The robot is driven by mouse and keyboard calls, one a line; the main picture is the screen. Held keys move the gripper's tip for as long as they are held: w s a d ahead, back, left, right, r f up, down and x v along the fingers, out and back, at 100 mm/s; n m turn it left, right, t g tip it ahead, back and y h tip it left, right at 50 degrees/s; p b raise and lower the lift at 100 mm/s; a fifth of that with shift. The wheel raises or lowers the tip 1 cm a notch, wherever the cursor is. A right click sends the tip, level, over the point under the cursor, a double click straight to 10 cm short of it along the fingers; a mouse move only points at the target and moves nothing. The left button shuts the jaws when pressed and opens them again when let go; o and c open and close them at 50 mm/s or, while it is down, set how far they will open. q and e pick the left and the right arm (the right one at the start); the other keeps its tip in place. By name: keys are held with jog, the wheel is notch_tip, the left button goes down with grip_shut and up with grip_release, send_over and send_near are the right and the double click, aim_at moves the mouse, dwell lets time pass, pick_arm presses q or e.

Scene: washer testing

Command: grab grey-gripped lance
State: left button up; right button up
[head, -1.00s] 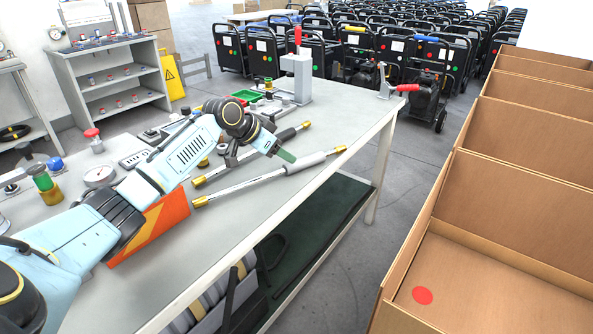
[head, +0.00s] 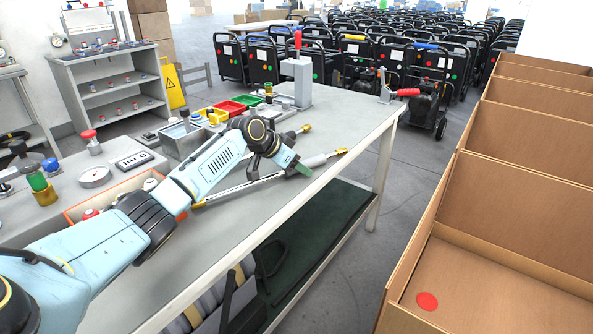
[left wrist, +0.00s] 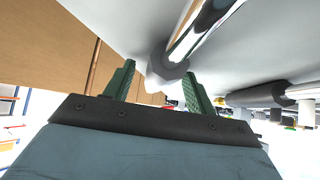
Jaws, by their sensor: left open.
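The grey-gripped lance (head: 315,161) lies diagonally on the workbench, with a brass tip at each end. My left arm covers part of its metal tube. My left gripper (head: 299,169) is open, its green fingers beside the near end of the grey grip. In the left wrist view, the lance (left wrist: 166,72) shows between and beyond the two green fingers (left wrist: 160,88), with no finger visibly closed on it. A second lance with a dark grip (head: 291,135) lies behind it, partly hidden by my arm. My right gripper is not in view.
The workbench (head: 250,235) is clear along its front edge. Open cardboard boxes (head: 510,200) stand to the right across a floor gap.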

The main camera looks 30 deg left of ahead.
pick_arm(q)
grip_shut()
jog(key=shift+r, duration=0.2)
dwell(0.3)
jog(key=shift+r, duration=0.1)
